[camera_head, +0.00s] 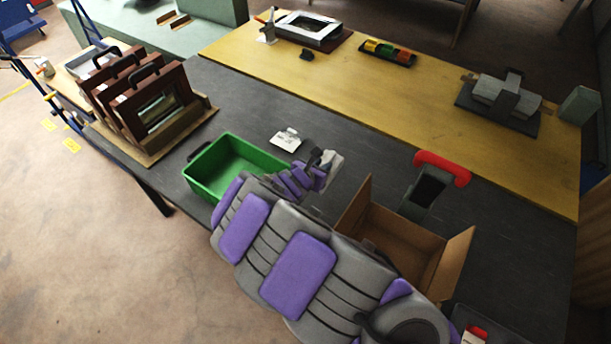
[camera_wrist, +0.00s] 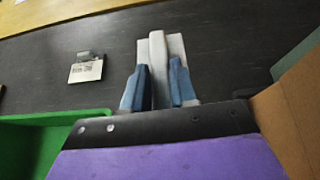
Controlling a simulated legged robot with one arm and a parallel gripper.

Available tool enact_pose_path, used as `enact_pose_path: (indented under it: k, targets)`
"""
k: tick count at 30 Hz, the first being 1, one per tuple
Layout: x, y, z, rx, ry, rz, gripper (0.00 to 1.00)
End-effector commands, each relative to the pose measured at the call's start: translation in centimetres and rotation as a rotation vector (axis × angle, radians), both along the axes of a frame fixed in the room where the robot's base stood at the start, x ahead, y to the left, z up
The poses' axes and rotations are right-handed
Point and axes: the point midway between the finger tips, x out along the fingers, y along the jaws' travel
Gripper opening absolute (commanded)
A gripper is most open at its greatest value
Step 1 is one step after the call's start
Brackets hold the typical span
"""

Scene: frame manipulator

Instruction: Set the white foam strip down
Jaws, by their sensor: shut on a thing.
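My gripper (camera_wrist: 158,88) is shut on the white foam strip (camera_wrist: 157,52), which stands out past the two blue-grey fingertips in the wrist view. In the head view my gripper (camera_head: 320,160) is at the end of my grey and purple arm, and the strip (camera_head: 334,158) shows as a small pale piece there. The strip is over the dark table (camera_head: 255,100), between the green bin and the cardboard box. I cannot tell whether it touches the table. Part of the strip is hidden between the fingers.
A green bin (camera_head: 193,180) stands to the left and an open cardboard box (camera_head: 428,262) to the right. A white tag (camera_head: 286,140) lies on the dark top behind. Brown frames (camera_head: 150,108) stand in a rack at far left. Dark table beyond the strip is clear.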

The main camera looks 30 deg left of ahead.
Motion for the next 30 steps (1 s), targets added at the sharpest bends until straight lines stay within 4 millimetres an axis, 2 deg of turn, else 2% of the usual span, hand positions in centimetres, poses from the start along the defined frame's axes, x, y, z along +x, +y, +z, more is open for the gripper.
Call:
enact_pose_path:
  k: [1, 7, 12, 15, 21, 27, 30]
  targets:
    - [0.0, 0.0, -0.9, 0.000, -0.001, 0.000, 0.00]
    - [0.0, 0.0, -2.6, -0.001, 0.000, 0.000, 0.00]
    - [-0.1, 0.1, -6.0, -0.006, 0.005, 0.000, 0.00]
    - [0.0, 0.1, -7.3, -0.005, 0.004, -0.001, 0.00]
    - [0.0, -0.1, -8.3, -0.001, 0.001, 0.000, 0.00]
    - [0.0, -0.3, -11.1, -0.002, 0.003, -0.001, 0.00]
    - [0.0, -0.2, -11.6, 0.000, 0.001, -0.001, 0.00]
